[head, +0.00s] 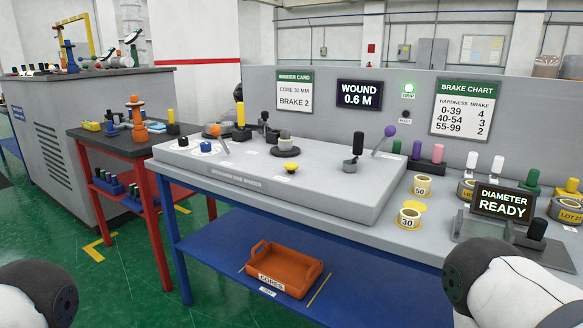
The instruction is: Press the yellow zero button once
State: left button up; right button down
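A yellow mushroom-shaped button (291,167) stands on the top of the grey sloped console (340,198), near its middle. It is uncovered, and nothing touches it. The lettering by it is too small to read. Parts of my two arms show at the lower left and lower right corners, well apart from the button. Neither gripper shows in the head view.
Other controls surround the button: a black round fixture (285,150), a grey knob lever (352,165) and a purple-tipped lever (385,137). A display (503,202) reading "DIAMETER READY" stands at right. An orange tray (284,268) sits on the blue lower shelf.

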aim_at(290, 166)
jog(key=i+j+z, duration=0.4)
jog(key=j, duration=0.25)
jog(key=j+z, duration=0.15)
jog(key=j, duration=0.2)
jog(key=i+j+z, duration=0.2)
jog(key=j, duration=0.2)
jog(key=j+z, duration=0.2)
jog(key=j, duration=0.2)
